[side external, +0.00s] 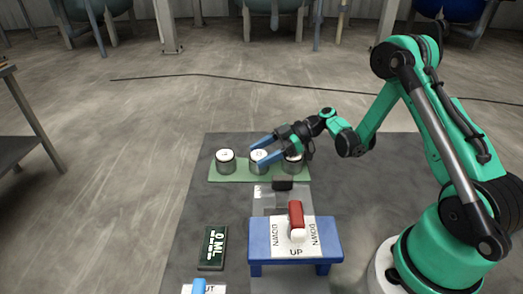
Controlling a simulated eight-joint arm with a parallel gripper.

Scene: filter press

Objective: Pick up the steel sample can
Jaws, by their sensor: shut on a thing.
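The near finger hides part of this can. The middle can appears upright and at mat level; whether it touches the mat is unclear. My wrist partly covers the right can.
A blue stand (260,252) with a red-handled lever (296,216) and UP and DOWN marks stands nearer the camera. A dark display (213,246) reading 0 ML lies left of it. A dark block (282,184) sits between mat and stand. The floor left of the mat is free.

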